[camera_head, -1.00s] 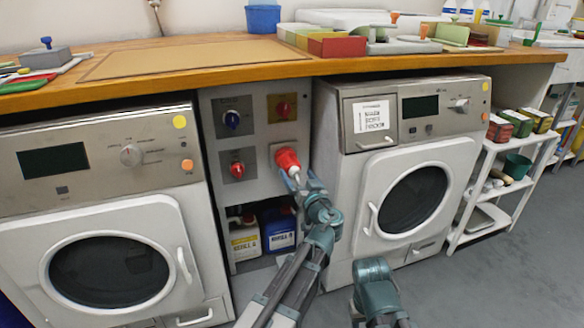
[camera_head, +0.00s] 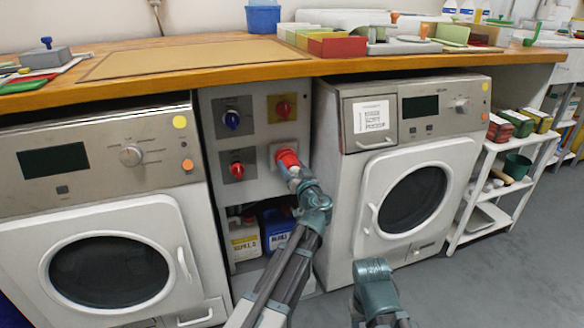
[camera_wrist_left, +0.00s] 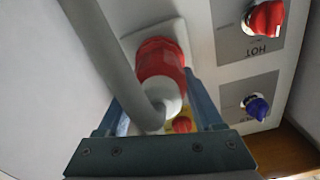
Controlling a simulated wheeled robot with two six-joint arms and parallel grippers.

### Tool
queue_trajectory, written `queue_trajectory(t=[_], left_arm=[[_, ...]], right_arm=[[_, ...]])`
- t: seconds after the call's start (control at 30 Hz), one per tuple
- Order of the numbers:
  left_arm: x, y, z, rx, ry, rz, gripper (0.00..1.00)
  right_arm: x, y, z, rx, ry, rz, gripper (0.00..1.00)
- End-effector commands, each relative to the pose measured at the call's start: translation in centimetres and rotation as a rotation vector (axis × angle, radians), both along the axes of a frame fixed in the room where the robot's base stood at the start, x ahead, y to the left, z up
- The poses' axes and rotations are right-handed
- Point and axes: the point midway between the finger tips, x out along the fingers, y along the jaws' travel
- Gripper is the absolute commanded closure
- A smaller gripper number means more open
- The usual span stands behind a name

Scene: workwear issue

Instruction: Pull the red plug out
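The red plug (camera_head: 287,158) sits in the socket on the grey panel between the two machines. In the left wrist view the red plug (camera_wrist_left: 160,64) has a pale rear end, and a thick grey cable (camera_wrist_left: 108,48) curves from it to the upper left. My left gripper (camera_head: 291,171) is at the plug. In the left wrist view its two fingers (camera_wrist_left: 160,100) flank the plug, one on each side. I cannot tell whether they press on it; the cable and plug hide part of them. Of my right arm only a teal joint shows; its fingers are out of sight.
The panel also has a blue knob (camera_head: 232,119), a red knob (camera_head: 237,170) and a red switch on yellow (camera_head: 283,109). Jugs (camera_head: 245,240) stand below. White machines flank the panel closely; a wooden counter (camera_head: 200,72) overhangs it.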

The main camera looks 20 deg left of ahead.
Motion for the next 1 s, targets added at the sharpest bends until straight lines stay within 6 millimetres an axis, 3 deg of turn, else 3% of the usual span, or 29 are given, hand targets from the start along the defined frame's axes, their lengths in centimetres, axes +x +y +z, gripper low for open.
queue_trajectory(t=[0.03,0.33,0.63,0.9,1.0], left_arm=[[0.0,0.0,0.0,0.0,0.0,0.0,0.47],[0.0,0.0,0.0,0.0,0.0,0.0,1.0],[-0.4,-0.2,0.0,0.0,0.0,0.0,1.0],[-3.8,-2.4,0.0,0.0,0.0,-0.002,1.0],[-3.8,-2.5,0.0,0.0,0.0,0.0,1.0]], right_arm=[[0.0,0.0,0.0,0.0,0.0,0.0,0.5],[0.0,0.0,0.0,0.0,0.0,0.0,0.5],[0.0,0.0,0.0,0.0,0.0,0.0,0.5],[0.0,0.0,0.0,0.0,0.0,0.0,0.5],[0.0,0.0,0.0,0.0,0.0,0.0,0.5]])
